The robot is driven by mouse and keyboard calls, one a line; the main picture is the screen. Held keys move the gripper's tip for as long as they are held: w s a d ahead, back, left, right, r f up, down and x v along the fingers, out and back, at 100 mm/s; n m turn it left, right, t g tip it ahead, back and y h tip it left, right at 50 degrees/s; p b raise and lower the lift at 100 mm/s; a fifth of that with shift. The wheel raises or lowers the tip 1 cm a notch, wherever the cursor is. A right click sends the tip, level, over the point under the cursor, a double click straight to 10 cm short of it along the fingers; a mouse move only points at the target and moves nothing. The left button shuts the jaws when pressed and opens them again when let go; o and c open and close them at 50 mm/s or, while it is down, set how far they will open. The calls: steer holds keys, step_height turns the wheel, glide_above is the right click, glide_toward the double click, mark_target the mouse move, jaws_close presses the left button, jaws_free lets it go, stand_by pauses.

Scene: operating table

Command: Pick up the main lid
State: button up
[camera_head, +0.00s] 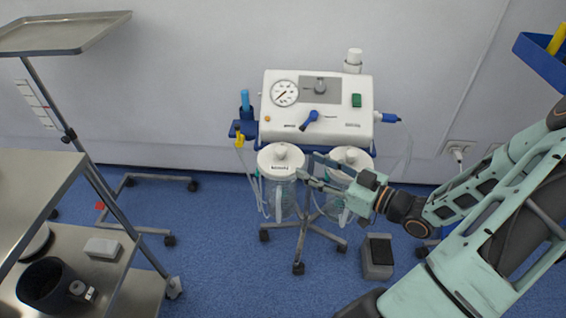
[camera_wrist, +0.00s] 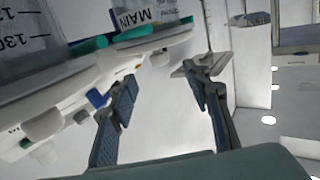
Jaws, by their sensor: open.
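The main lid (camera_head: 281,160) is a round white lid with a knob on top. It sits on the left clear suction jar (camera_head: 282,200) below the pump. In the wrist view, which looks upside down, the lid (camera_wrist: 152,42) and its knob show under a jar label (camera_wrist: 143,17) reading MAIN. My gripper (camera_head: 308,167) is open and empty, just right of the lid, its fingers pointing left toward it. In the wrist view the lid is beyond the gap between my fingertips (camera_wrist: 162,88). Whether a finger touches it I cannot tell.
A second white-lidded jar (camera_head: 352,158) stands close on the right, partly behind my gripper. The white suction pump (camera_head: 317,108) is just behind. Tubes hang around the jars. A metal trolley (camera_head: 105,265) is at left, and a grey foot pedal (camera_head: 378,256) is on the floor.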

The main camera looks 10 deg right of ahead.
mark_target(286, 154)
steer(key=shift+y, duration=0.3)
steer(key=b+x, duration=0.1)
steer(key=x, duration=0.5)
steer(key=shift+b, duration=0.3)
steer(key=b+x, duration=0.2)
steer(key=x, duration=0.2)
steer(key=shift+w, duration=0.2)
steer(key=shift+w+a, duration=0.15)
steer(key=shift+w, duration=0.15)
steer(key=shift+c, duration=0.3)
jaws_close()
